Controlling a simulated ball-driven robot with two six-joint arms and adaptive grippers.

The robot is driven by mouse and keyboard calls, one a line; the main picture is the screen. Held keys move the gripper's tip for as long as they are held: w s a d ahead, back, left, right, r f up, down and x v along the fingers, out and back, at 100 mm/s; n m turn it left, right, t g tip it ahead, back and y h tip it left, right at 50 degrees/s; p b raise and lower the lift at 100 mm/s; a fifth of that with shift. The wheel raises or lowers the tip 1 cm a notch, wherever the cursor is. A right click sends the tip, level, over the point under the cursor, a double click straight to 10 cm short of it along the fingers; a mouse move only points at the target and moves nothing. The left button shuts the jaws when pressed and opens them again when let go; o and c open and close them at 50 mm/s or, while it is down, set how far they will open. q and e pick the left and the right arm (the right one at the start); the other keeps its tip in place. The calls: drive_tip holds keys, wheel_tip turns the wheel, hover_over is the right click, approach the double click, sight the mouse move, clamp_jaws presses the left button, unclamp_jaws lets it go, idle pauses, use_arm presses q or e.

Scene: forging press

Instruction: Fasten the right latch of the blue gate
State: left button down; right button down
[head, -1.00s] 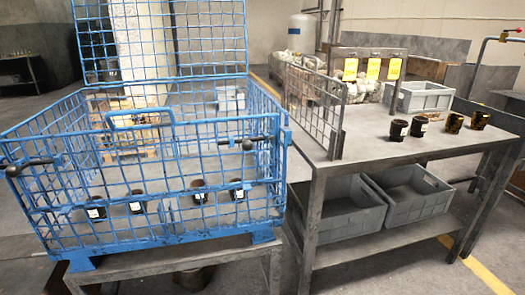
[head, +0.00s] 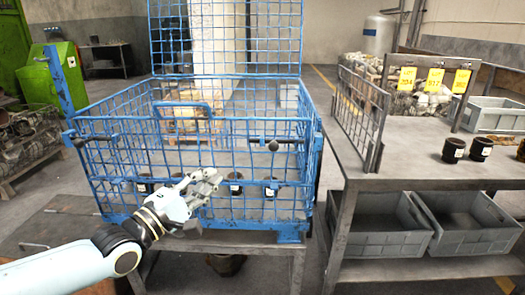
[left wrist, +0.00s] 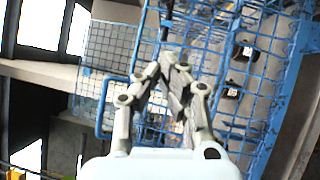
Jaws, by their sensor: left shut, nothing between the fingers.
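The blue gate (head: 215,128) is the upright front mesh panel of a blue wire cage, with a loop handle (head: 182,107) at its top. The right latch (head: 274,145) has a black knob on a short rod, pointing left from the right end of the gate. A left latch (head: 79,142) with a similar knob sits at the other end. My left gripper (head: 213,178) is shut and empty in front of the gate, below and left of the right latch. In the left wrist view its fingertips (left wrist: 172,62) meet just short of a dark knob (left wrist: 164,33), seemingly the right latch. My right gripper is out of view.
Several dark cups (head: 236,184) stand inside the cage, which rests on a metal stand. At right is a steel table (head: 400,150) with a mesh panel (head: 360,115), more cups and grey crates (head: 380,225) beneath. A green machine (head: 55,82) stands back left.

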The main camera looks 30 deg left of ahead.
sight(277, 143)
use_arm(q)
drive_tip(key=w+d+r+b, duration=0.1)
drive_tip(key=w+d+r, duration=0.1)
drive_tip(key=w, duration=1)
drive_tip(key=shift+w+d, duration=0.35)
drive_tip(key=shift+d, duration=0.25)
